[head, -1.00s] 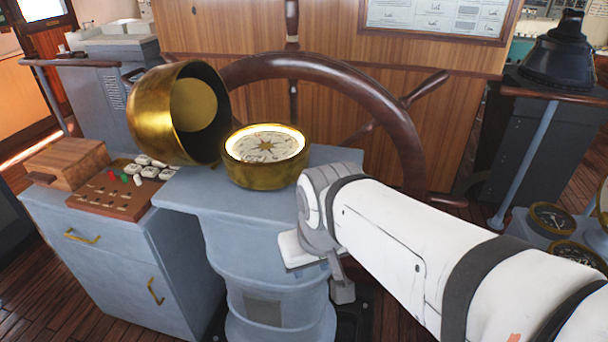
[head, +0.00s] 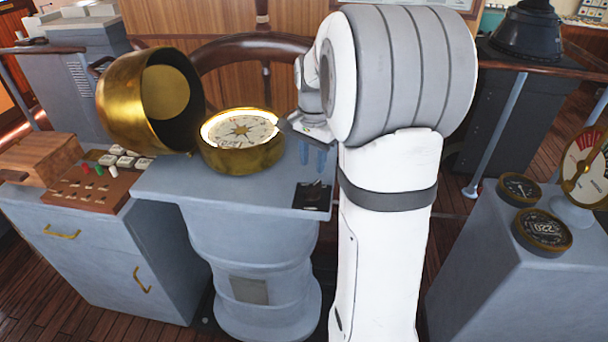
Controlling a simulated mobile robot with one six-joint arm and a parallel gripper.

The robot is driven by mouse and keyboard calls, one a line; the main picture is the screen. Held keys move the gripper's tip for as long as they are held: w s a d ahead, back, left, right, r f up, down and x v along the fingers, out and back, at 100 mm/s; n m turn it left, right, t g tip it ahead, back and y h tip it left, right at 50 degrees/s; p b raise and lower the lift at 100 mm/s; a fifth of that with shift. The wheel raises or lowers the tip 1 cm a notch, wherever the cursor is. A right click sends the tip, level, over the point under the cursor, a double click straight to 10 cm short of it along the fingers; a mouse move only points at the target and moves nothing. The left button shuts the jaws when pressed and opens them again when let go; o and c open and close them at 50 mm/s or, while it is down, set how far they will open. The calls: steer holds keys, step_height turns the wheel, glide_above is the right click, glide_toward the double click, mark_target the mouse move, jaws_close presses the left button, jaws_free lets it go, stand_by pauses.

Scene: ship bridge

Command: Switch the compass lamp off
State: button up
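The compass (head: 241,140) is a brass bowl with a white card and gold star, on the grey pedestal (head: 170,185). Its inner rim glows bright, so the lamp is lit. A small black plate with a switch (head: 313,194) lies on the pedestal's right front corner. Which way the lever is set is too small to tell. My gripper (head: 312,164) hangs above and behind that plate, right of the compass, fingers pointing down. Its two bluish fingers show apart with nothing between them. It does not appear to touch the switch.
A brass hood (head: 150,100) stands open left of the compass. The wooden ship's wheel (head: 225,50) rises behind. A grey cabinet (head: 100,250) with a wooden box (head: 45,158) and control panel (head: 85,188) is at left. A gauge console (head: 500,270) stands at right.

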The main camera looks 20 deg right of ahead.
mark_target(312, 186)
step_height(312, 186, down, 7)
steer(key=shift+f+p, duration=0.2)
steer(key=shift+p, duration=0.35)
